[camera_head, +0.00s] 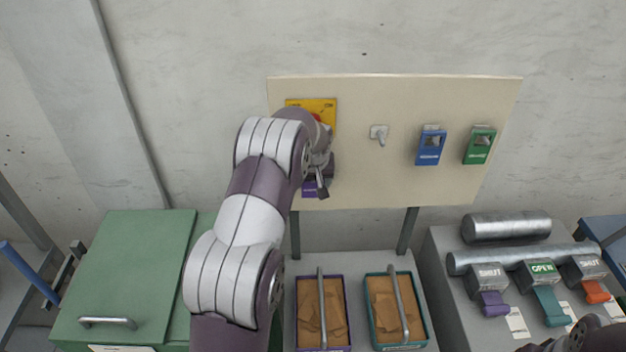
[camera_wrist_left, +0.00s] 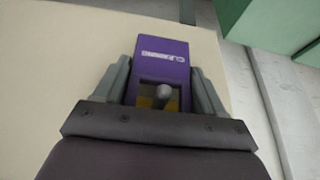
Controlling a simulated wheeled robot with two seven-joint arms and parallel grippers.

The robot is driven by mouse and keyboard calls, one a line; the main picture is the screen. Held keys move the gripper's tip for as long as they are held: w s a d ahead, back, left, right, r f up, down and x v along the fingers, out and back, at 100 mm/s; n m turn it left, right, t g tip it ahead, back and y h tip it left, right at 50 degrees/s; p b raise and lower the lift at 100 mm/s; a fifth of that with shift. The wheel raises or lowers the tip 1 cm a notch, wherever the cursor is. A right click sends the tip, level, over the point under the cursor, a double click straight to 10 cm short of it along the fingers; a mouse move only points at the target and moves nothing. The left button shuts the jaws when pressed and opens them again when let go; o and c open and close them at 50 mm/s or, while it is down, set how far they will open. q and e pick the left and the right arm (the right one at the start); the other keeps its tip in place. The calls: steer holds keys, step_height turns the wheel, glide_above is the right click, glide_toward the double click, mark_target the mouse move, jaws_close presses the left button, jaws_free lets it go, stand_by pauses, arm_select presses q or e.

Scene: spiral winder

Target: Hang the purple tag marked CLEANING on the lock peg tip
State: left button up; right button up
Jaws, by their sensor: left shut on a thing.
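The purple tag (camera_wrist_left: 160,68) marked CLEANING is between the two fingers of my left gripper (camera_wrist_left: 160,84), which is shut on it. In the left wrist view a grey peg (camera_wrist_left: 163,95) shows at the tag's window, with yellow behind. I cannot tell whether the peg passes through the window or is only seen through it. In the head view my left arm covers much of the yellow plate (camera_head: 325,104). My left gripper (camera_head: 322,182) is at the board's lower left, and a little of the purple tag (camera_head: 310,189) shows beside it. My right gripper's fingers are out of view.
The cream board (camera_head: 385,180) also carries an empty grey hook (camera_head: 379,134), a blue tag (camera_head: 430,146) and a green tag (camera_head: 479,146). Below stand a purple-rimmed tray (camera_head: 347,300) and a teal-rimmed tray (camera_head: 425,315). A green cabinet (camera_head: 130,260) stands left, levers and metal rolls right.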

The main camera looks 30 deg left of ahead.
arm_select(q)
steer(key=o, duration=1.1)
steer(key=s+r+b, duration=0.1)
steer(key=b, duration=0.1)
steer(key=d+r+b, duration=0.1)
steer(key=shift+s+r+b, duration=0.1)
steer(key=shift+s+b, duration=0.25)
steer(key=shift+s, duration=0.05)
steer(key=s+d+f+m+b, duration=0.2)
steer(key=s+d, duration=0.3)
steer(key=s, duration=0.4)
steer(key=s+d+f+m+g+h+b, duration=0.1)
steer(key=s+d+f+m+b, duration=0.1)
steer(key=s+d, duration=0.4)
steer(key=s+d+f+m+g+h+b, duration=0.1)
steer(key=s+d+f, duration=0.3)
steer(key=s, duration=0.8)
steer(key=shift+s+d+m+b, duration=0.3)
steer(key=shift+d+m+b, duration=0.35)
steer(key=shift+d+m, duration=0.25)
steer(key=shift+w, duration=0.1)
